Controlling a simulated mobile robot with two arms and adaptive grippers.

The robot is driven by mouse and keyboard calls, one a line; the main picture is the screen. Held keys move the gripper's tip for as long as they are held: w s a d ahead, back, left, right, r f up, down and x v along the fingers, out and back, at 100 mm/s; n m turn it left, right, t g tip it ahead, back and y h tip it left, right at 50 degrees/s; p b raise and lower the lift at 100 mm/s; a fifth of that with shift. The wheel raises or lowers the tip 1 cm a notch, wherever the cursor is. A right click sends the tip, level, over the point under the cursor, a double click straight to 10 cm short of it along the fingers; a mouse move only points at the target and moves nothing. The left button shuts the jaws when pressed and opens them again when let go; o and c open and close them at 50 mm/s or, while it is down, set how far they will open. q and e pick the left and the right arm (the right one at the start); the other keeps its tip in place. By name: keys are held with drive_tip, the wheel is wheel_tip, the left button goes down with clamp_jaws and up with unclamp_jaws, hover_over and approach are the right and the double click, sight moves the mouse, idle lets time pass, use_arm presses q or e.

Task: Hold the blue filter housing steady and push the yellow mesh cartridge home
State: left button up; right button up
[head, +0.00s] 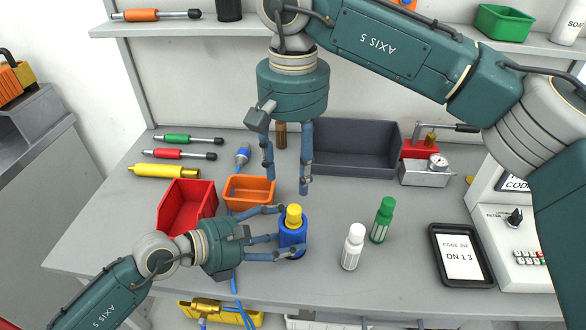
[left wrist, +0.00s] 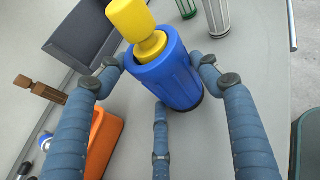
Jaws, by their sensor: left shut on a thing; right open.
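The blue filter housing (head: 293,239) stands upright on the table; it also shows in the left wrist view (left wrist: 170,80). The yellow mesh cartridge (head: 293,216) sits in its top and sticks out above the rim. In the left wrist view the cartridge (left wrist: 137,22) has a wide head and a narrower neck. My left gripper (head: 284,234) is shut on the housing from the left, with fingers on both sides and one between. My right gripper (head: 287,186) is open and empty, pointing down above and behind the cartridge.
An orange bin (head: 250,193) and a red bin (head: 188,208) lie left of the housing. A white bottle (head: 352,248) and a green bottle (head: 382,220) stand to its right. A grey tray (head: 355,148) is behind.

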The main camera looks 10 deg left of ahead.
use_arm(q)
drive_tip(key=o, duration=1.8)
drive_tip(key=shift+c, duration=0.2)
drive_tip(key=v, duration=1.2)
drive_tip(key=shift+s+f, duration=0.1)
